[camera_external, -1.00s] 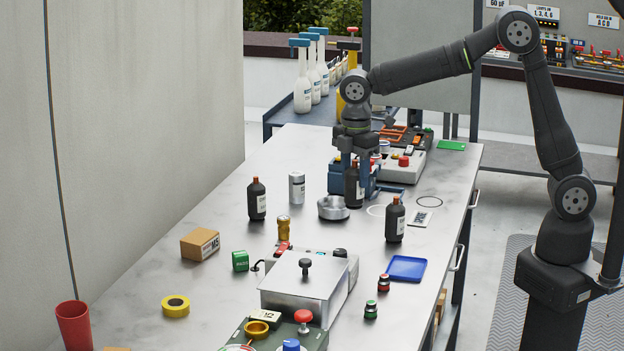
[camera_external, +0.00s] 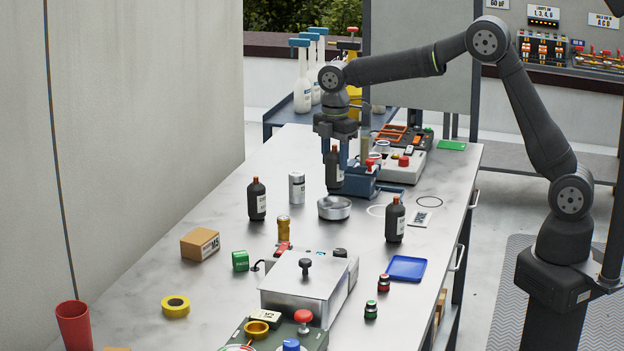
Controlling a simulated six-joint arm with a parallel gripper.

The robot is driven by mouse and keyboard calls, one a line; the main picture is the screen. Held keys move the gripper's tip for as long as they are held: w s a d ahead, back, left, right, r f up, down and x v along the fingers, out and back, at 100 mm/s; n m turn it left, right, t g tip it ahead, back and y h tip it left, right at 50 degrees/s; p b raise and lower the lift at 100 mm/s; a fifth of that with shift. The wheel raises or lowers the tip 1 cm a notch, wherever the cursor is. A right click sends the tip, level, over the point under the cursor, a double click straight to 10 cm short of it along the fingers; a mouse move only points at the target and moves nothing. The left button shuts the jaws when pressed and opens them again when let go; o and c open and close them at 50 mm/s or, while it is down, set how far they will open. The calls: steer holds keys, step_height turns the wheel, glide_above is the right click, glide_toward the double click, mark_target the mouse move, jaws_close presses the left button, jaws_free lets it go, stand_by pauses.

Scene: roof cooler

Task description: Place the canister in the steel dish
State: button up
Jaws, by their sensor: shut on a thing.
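My gripper (camera_external: 337,152) points down and is shut on a dark bottle-shaped canister (camera_external: 334,172) with a white label and reddish cap. The canister is upright. Its base shows just above the round steel dish (camera_external: 334,209), with a small gap seen in this view. The dish stands on the table and appears empty, though its inside is barely visible. Two similar dark bottles stand on the table, one to the left (camera_external: 257,200) and one to the right (camera_external: 395,221) of the dish. A silver can (camera_external: 297,187) stands left of the dish.
A blue device (camera_external: 362,183) is close behind the dish at right. A gold cylinder (camera_external: 284,228) stands in front left. A lidded metal box (camera_external: 303,285), cardboard box (camera_external: 200,244), green block (camera_external: 240,261) and blue tray (camera_external: 406,268) lie nearer. The table's left middle is clear.

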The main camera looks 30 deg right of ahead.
mark_target(334, 180)
step_height(334, 180, down, 6)
steer(key=shift+f, duration=0.25)
steer(key=o, duration=1.2)
steer(key=shift+f, duration=0.15)
steer(key=shift+c, duration=0.2)
step_height(334, 180, up, 12)
steer(key=shift+r, duration=0.2)
steer(key=shift+f, duration=0.1)
